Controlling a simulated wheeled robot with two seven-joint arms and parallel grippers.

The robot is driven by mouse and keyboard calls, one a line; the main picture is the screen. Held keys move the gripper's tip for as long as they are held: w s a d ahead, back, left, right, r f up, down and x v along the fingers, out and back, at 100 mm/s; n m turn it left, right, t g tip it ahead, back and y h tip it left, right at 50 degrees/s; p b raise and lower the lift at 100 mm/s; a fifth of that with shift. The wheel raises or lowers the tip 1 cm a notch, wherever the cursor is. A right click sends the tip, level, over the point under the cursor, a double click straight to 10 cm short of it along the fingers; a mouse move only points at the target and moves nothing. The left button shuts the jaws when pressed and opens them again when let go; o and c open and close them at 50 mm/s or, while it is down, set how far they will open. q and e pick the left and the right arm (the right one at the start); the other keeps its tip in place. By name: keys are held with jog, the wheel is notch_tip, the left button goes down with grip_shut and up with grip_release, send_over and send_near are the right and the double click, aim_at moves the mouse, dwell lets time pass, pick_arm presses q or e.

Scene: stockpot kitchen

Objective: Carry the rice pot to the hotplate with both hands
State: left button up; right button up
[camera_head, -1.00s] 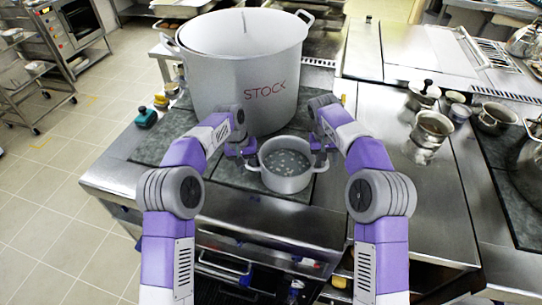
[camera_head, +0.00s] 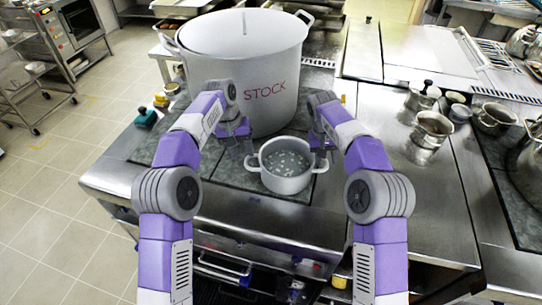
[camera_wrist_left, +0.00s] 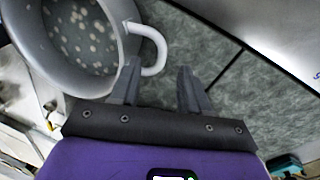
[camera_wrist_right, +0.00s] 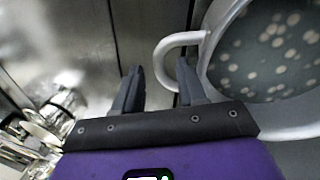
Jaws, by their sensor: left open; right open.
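The rice pot (camera_head: 287,184) is a small grey two-handled pot holding cloudy liquid with pale round bits. It sits upright on dark slabs (camera_head: 232,176) in front of the big stockpot. I cannot tell which dark slab is the hotplate. My left gripper (camera_head: 246,146) is open and empty, up and left of the pot's left handle (camera_head: 251,162); that handle also shows just beyond the fingertips in the left wrist view (camera_wrist_left: 155,52). My right gripper (camera_head: 322,152) is open at the right handle, which shows near the fingertips in the right wrist view (camera_wrist_right: 172,48).
A large pot marked STOCK (camera_head: 243,65) stands close behind the rice pot. A teal-handled item (camera_head: 145,117) lies at the left edge. Several metal pots and jugs (camera_head: 431,130) stand at the right. Bare steel counter (camera_head: 398,195) lies right of my right arm.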

notch_tip(320, 180, up, 6)
jog(key=a, duration=0.1)
jog(key=shift+a, duration=0.15)
dwell(0.5)
